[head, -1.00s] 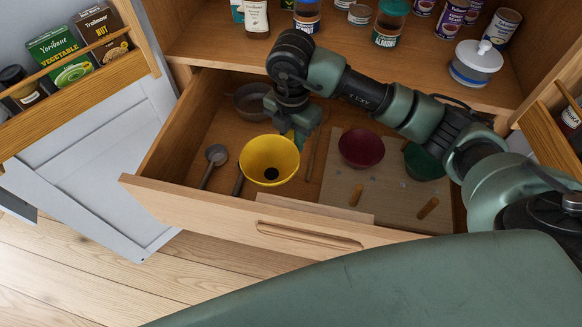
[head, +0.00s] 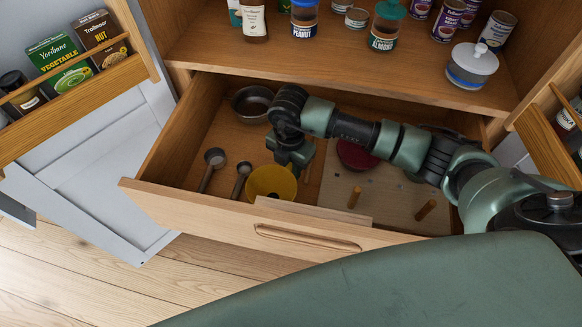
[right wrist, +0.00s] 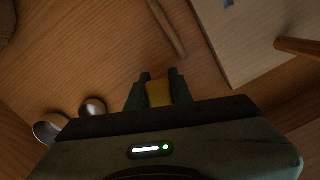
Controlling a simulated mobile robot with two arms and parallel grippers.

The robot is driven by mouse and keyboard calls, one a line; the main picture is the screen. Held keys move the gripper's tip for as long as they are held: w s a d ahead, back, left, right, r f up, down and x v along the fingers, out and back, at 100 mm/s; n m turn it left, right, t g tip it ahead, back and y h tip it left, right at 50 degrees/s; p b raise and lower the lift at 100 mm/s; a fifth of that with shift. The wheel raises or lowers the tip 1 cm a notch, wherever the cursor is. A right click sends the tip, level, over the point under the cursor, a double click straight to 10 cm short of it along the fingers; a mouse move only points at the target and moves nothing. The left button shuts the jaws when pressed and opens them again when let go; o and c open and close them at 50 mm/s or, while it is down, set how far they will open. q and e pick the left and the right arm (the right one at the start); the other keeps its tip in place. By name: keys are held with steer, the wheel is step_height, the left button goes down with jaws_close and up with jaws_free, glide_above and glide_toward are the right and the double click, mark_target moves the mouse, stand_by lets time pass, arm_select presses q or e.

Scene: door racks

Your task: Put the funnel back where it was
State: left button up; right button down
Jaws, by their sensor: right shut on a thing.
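The yellow funnel (head: 270,184) is low inside the open drawer, near its front wall. My right gripper (head: 295,167) reaches down from above and is shut on the funnel's edge. In the right wrist view a yellow piece of the funnel (right wrist: 158,93) shows between the two fingers (right wrist: 158,82). Most of the funnel is hidden there by my wrist. Whether the funnel touches the drawer floor I cannot tell. My left gripper is not in view.
The drawer (head: 170,192) also holds two measuring scoops (head: 214,158) left of the funnel, a metal bowl (head: 250,103), and a pegboard (head: 385,195) with pegs and a dark red bowl (head: 357,154). Jars and cans stand on the shelf (head: 340,60) above.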

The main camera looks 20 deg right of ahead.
steer(key=shift+f, duration=0.15)
steer(key=c, duration=1.3)
jaws_free()
steer(key=shift+o, duration=0.2)
steer(key=shift+r, duration=0.2)
step_height(320, 180, up, 12)
steer(key=shift+a+b, duration=0.15)
steer(key=shift+b, duration=0.3)
